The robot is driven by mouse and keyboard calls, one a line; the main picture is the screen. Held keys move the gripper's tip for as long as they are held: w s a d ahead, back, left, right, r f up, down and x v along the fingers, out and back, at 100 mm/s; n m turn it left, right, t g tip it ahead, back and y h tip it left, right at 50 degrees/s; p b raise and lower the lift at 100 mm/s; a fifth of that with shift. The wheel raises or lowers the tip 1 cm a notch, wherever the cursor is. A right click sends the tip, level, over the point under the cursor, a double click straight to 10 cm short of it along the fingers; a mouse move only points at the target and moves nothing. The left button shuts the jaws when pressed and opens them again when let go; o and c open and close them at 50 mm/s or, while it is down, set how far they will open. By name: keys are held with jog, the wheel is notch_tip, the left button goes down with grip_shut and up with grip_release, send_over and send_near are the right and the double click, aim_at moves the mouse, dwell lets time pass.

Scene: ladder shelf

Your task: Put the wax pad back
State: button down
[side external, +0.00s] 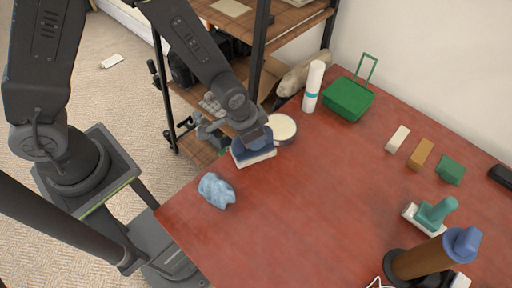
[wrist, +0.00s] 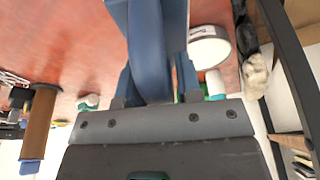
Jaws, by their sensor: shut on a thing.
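My gripper (side external: 252,132) is shut on a blue-topped pad with a white base (side external: 254,157), which I take to be the wax pad. The pad is near the table's left edge, beside a round tin with a cream-coloured top (side external: 282,128); I cannot tell whether its base touches the table. In the wrist view the blue part of the pad (wrist: 150,45) fills the space between my fingers, and the tin (wrist: 208,47) is just to its right. The fingertips are mostly hidden by the pad.
A crumpled blue cloth (side external: 216,190) lies in front of the pad. A white bottle (side external: 313,86) and a green box (side external: 348,99) stand behind the tin. A teal-handled brush (side external: 436,212) and small blocks are at right. The ladder shelf (side external: 285,25) stands behind. Mid-table is clear.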

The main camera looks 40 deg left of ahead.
jog(key=shift+d+f, duration=0.3)
jog(key=shift+d, duration=0.15)
jog(key=shift+f, duration=1.95)
jog(key=shift+f, duration=0.1)
jog(key=c, duration=0.8)
grip_release()
